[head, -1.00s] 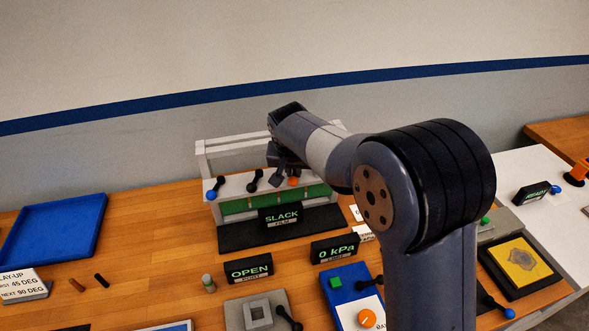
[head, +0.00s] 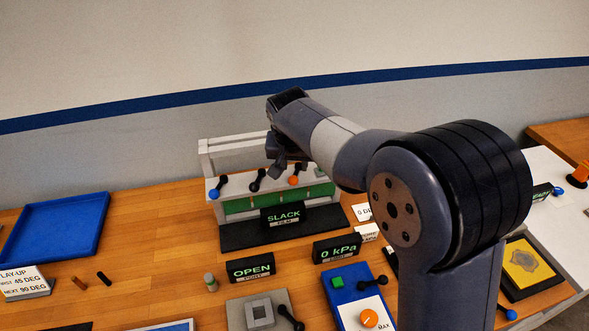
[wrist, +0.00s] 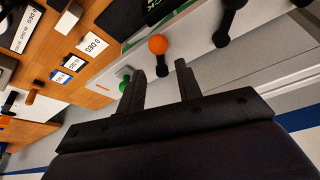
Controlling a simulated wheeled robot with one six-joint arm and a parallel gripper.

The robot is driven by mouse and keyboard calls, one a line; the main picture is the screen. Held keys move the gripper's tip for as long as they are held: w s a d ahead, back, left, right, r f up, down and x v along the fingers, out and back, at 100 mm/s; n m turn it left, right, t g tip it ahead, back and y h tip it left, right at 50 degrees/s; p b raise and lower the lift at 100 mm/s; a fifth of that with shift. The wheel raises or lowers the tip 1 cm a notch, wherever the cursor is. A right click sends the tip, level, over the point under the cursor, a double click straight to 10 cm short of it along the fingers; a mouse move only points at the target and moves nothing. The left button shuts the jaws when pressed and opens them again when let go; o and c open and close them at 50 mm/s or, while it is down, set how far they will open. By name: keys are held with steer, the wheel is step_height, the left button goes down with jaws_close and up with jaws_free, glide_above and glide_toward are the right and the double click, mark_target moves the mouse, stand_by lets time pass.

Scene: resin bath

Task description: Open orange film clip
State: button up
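The orange film clip lever, with an orange knob (head: 293,180) on a short black arm, is on the white clamp bar of the film frame (head: 243,182). In the wrist view its orange knob (wrist: 158,44) lies beyond the fingertips, and its black arm points back toward the gap between them. My gripper (wrist: 159,78) is open and empty, its two fingers apart. In the head view my gripper (head: 279,168) hangs above the bar, just left of the orange lever; contact cannot be told. The display in front of the frame reads SLACK (head: 283,216).
A blue-knobbed lever (head: 215,194) and a black lever (head: 258,180) stand left of the orange one. A green knob (wrist: 124,85) is close beside one finger in the wrist view. A blue tray (head: 52,235) lies at far left, with bare wood between.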

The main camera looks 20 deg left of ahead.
steer(key=v, duration=0.6)
steer(key=shift+s+r, duration=0.15)
